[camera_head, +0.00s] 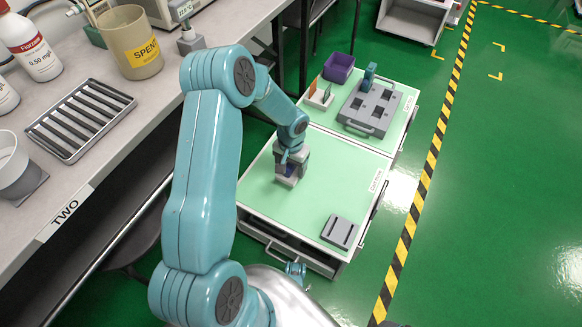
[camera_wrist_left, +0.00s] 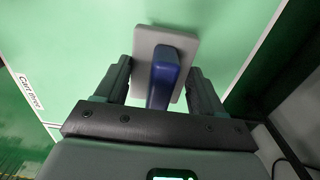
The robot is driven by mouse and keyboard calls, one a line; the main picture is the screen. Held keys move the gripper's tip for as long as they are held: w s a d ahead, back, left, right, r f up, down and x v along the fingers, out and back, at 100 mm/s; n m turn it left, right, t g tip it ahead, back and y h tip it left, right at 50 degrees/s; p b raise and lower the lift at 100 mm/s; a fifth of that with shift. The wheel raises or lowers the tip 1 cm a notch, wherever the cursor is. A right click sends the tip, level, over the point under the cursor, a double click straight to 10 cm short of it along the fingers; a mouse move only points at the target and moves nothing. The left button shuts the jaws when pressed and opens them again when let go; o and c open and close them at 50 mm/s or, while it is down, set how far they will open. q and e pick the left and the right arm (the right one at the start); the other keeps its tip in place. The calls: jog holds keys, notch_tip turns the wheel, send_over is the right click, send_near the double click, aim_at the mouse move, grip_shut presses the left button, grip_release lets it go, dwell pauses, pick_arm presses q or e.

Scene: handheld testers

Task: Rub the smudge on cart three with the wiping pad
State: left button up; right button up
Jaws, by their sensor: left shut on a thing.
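My left gripper (camera_head: 291,160) is shut on the blue handle (camera_wrist_left: 164,76) of the wiping pad, one finger on each side. The pad's grey flat plate (camera_wrist_left: 184,47) shows beyond the fingers in the left wrist view. In the head view the pad (camera_head: 287,180) is low over the pale green top of the near cart (camera_head: 310,205); I cannot tell whether it touches. A "Cart three" label (camera_wrist_left: 30,90) is on the cart's edge in the left wrist view. I see no smudge; the pad and gripper hide part of the top. My right gripper is not in view.
A grey slotted holder (camera_head: 340,232) sits on the near cart's front right corner. The cart behind carries a purple bin (camera_head: 338,67), a small rack (camera_head: 319,95) and a grey socketed block (camera_head: 369,107). A cluttered bench (camera_head: 110,150) stands left. The near cart's middle is mostly clear.

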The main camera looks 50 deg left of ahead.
pick_arm(q)
jog(key=shift+r+p, duration=0.4)
jog(key=shift+r, duration=0.65)
jog(key=shift+r+p, duration=0.9)
jog(key=shift+r, duration=0.7)
jog(key=shift+f, duration=0.1)
